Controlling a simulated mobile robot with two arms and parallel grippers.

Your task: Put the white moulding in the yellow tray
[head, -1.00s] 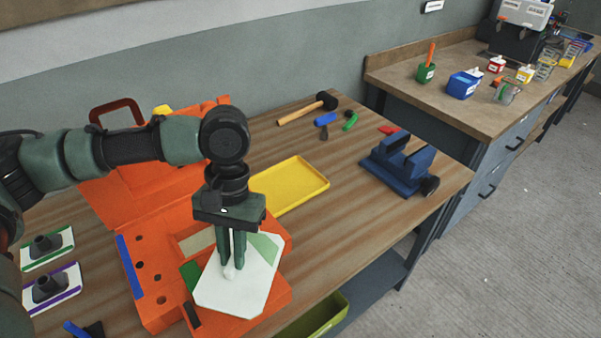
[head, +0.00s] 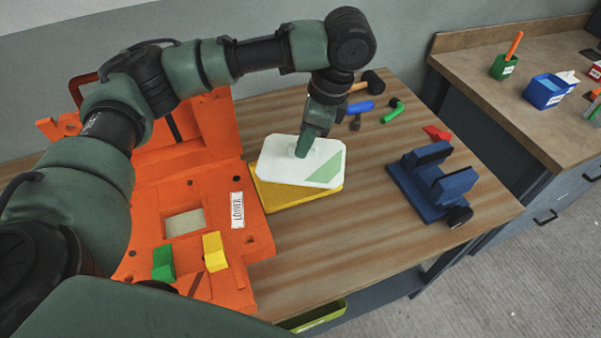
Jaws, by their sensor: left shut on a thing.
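The white moulding (head: 278,155) is a flat plate with cut corners and a pale green triangle at its lower right. My left gripper (head: 302,154) points down and is shut on the knob at the middle of the plate. The yellow tray (head: 268,197) lies on the bench under the plate; only its near and left edges show. The plate is over the tray and covers most of it. I cannot tell whether the plate touches the tray. My right gripper is out of view.
The open orange mould (head: 255,240) lies left of the tray, with a green block (head: 163,262) and a yellow block (head: 214,252) on it. A blue vise (head: 435,185) stands to the right. Tools, including a green-handled one (head: 393,115), lie behind. The bench front is clear.

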